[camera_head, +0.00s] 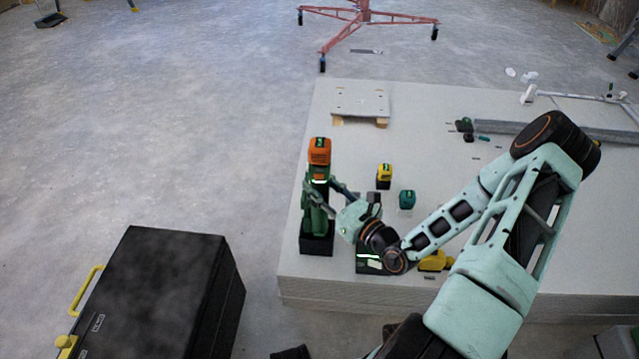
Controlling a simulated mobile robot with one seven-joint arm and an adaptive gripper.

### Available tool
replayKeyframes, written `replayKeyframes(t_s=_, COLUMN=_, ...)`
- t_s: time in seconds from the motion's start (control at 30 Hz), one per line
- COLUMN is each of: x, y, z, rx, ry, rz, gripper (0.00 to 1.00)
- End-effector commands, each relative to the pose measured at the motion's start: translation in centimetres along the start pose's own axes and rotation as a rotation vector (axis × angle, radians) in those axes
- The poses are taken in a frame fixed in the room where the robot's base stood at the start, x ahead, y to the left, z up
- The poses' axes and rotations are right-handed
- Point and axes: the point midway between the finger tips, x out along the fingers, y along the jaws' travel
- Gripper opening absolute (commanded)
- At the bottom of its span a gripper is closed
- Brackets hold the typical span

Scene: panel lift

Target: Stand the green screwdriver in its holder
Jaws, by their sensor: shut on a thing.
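The green screwdriver (315,217) is upright near the left edge of the pale panel stack (460,170), with an orange block (320,146) at its top. My gripper (322,188) comes in from the right and is shut on the screwdriver below the orange block. A black holder (317,244) stands directly under the screwdriver, near the front left corner of the stack. The screwdriver's lower end meets or overlaps the holder in this view. I cannot tell how deep it sits, and the fingers partly hide the body.
A yellow-black block (384,174) and a teal block (406,199) stand right of my gripper. A dark box (373,263) and a yellow tool (434,261) are near the front edge. A holed plate (360,101) lies behind. A black case (150,290) is on the floor left.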

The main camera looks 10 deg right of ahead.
Motion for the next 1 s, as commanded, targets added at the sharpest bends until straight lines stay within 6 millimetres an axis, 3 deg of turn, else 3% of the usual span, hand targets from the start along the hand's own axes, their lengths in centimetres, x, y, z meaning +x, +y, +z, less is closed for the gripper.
replayKeyframes(t_s=0.27, x=0.1, y=0.0, z=0.2, rx=-0.002, ry=-0.008, rz=0.001, gripper=0.00)
replayKeyframes(t_s=1.0, x=0.1, y=0.0, z=-1.6, rx=-0.002, ry=-0.008, rz=0.001, gripper=0.00)
